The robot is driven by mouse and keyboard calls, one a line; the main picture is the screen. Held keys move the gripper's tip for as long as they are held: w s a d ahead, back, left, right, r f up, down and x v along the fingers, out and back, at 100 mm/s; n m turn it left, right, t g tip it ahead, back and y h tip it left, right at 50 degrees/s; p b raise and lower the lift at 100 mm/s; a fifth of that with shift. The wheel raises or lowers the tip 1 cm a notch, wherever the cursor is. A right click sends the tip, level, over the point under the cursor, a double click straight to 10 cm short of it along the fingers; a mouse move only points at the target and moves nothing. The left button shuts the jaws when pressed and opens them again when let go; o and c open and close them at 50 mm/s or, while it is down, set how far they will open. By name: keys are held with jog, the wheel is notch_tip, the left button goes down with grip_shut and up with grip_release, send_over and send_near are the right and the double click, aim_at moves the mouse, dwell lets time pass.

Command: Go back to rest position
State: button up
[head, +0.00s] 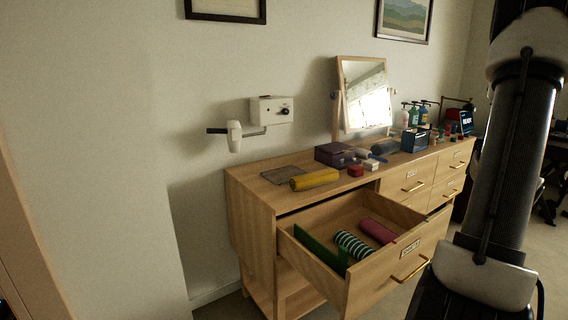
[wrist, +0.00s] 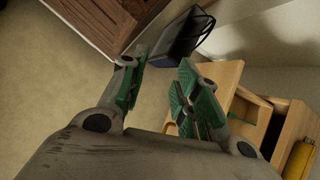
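My gripper (wrist: 163,82) shows in the wrist view, with green pads on its two fingers. The fingers stand apart with nothing between them, and floor shows through the gap. The gripper is out of the head view, where my dark arm crosses the right side. In the wrist view the gripper is beside the wooden dresser, which lies to the right. The dresser's top drawer (head: 366,273) is pulled open in the head view. It holds a green panel-like item (head: 320,252), a green-and-white striped roll (head: 353,245) and a pink roll (head: 378,231).
A yellow roll (head: 315,179), a purple box (head: 334,154) and a mirror (head: 364,96) stand on the dresser (head: 249,203). A hair dryer (head: 235,136) hangs on the wall. In the wrist view, a dark box-like object (wrist: 178,38) is beyond the fingertips; bare floor (wrist: 50,85) is at left.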

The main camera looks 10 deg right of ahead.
jog(key=w+a+r+n+t+h, duration=0.1)
jog(key=a+r+n+t+h, duration=0.1)
jog(key=a+r+n, duration=0.4)
jog(key=w+a+r+n+t+h, duration=0.1)
jog(key=a+r+n+h, duration=0.3)
jog(key=a+r, duration=0.5)
notch_tip(320, 180, up, 6)
jog(key=shift+w+f+n+t+h, duration=0.15)
jog(key=shift+f+n+t+h, duration=0.15)
jog(key=shift+n+t, duration=0.65)
